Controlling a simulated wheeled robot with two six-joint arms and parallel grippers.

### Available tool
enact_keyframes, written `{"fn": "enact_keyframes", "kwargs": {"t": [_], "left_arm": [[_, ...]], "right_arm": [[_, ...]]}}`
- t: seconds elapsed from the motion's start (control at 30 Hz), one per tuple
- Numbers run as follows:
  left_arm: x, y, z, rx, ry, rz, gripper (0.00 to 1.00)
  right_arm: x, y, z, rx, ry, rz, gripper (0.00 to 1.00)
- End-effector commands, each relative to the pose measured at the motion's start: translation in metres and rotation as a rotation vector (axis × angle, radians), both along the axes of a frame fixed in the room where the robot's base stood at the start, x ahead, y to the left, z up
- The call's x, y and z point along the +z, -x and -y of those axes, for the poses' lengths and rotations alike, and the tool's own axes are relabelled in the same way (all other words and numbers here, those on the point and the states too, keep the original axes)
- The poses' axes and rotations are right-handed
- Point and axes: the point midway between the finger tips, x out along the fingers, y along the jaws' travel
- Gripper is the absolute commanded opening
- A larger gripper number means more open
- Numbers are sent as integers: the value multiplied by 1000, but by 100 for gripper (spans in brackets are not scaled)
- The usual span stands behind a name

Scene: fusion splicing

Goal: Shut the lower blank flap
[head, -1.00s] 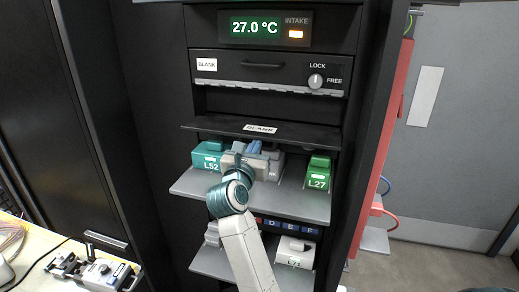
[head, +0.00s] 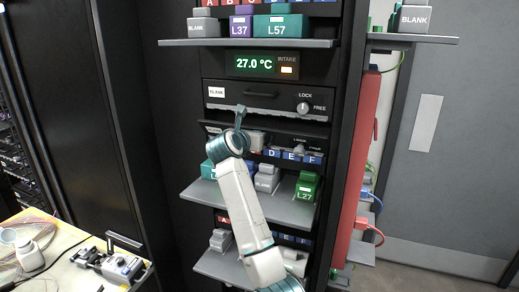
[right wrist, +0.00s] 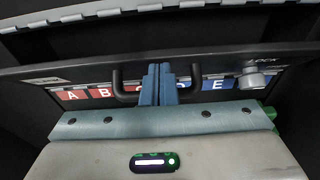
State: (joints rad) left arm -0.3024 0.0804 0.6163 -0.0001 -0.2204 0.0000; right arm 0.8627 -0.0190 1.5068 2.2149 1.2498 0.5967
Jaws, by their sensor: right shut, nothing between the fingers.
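The lower blank flap (head: 285,140) is a dark panel under a closed upper one. In the right wrist view the flap (right wrist: 225,75) shows its front foreshortened, with a pale label at left, a knob at right and a bar handle. It looks tilted, not flush; its exact angle is unclear. My right gripper (head: 240,110) is shut and empty in front of the flap. In the right wrist view its blue fingertips (right wrist: 159,72) overlap the handle's middle; I cannot tell whether they touch. My left gripper is out of view.
The upper blank panel (head: 262,94) is closed, below a 27.0 °C display (head: 260,65). A row of lettered tags (head: 290,155) lies below the flap. A shelf (head: 240,203) with teal, grey and green L27 (head: 307,186) modules juts out beneath. Another shelf (head: 250,43) juts out above.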

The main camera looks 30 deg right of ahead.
Motion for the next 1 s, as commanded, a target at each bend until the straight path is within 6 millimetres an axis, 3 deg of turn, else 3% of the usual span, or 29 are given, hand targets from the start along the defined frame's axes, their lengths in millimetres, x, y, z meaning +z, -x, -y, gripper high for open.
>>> {"fn": "enact_keyframes", "kwargs": {"t": [0.13,0.6,1.0], "left_arm": [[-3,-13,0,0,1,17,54],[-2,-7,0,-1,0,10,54],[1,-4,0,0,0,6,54]], "right_arm": [[10,-15,8,-2,2,-1,0],[34,-38,31,-1,-12,-13,0],[36,-44,38,0,-94,-84,0]]}}
